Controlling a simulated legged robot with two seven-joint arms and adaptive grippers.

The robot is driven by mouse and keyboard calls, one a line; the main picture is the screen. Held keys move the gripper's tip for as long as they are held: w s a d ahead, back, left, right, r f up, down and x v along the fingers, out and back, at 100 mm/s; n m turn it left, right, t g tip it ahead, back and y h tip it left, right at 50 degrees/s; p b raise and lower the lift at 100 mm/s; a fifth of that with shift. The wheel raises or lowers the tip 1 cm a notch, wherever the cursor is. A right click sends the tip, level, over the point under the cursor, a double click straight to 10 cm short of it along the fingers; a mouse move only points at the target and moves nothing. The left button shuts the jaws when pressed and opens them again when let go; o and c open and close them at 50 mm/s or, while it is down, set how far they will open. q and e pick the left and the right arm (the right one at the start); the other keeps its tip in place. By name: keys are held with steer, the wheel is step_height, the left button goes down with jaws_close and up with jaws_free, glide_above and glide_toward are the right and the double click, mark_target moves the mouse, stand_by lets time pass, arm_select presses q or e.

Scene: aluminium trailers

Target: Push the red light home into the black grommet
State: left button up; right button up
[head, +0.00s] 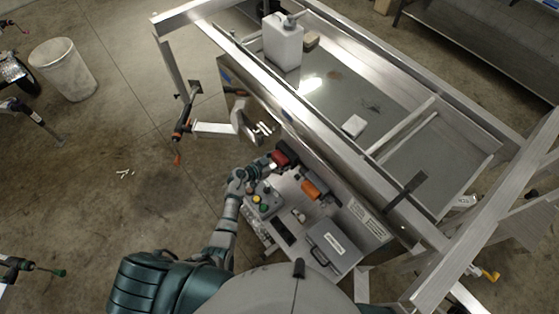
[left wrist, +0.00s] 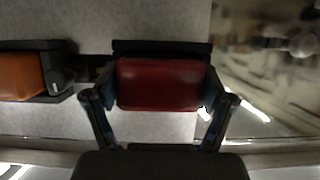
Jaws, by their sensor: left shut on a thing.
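The red light (head: 280,158) is at the left end of the bright metal panel on the trailer's near side. In the left wrist view the red light (left wrist: 160,84) is a rounded red block between my two fingers. My left gripper (head: 271,165) is shut on it, one finger at each side (left wrist: 159,103). The black grommet (left wrist: 160,46) shows as a dark band along the red light's upper edge. The rest of it is hidden, so I cannot tell how deep the light sits. My right gripper is not in view.
An orange light (head: 310,189) sits in a black mount beside the red one. A box with coloured buttons (head: 263,201) and a grey case (head: 333,246) are close by. A white jug (head: 283,43) stands on the trailer bed. Open floor lies to the left.

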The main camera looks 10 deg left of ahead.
arm_select(q)
steer(key=shift+s+a, duration=0.65)
steer(key=shift+s, duration=0.3)
steer(key=shift+w+a, duration=0.15)
stand_by(0.3)
steer(key=shift+w+d, duration=0.85)
steer(key=shift+w, duration=0.2)
stand_by(1.0)
steer(key=o, duration=1.1)
steer(key=v, duration=1.2)
steer(key=shift+f, duration=0.15)
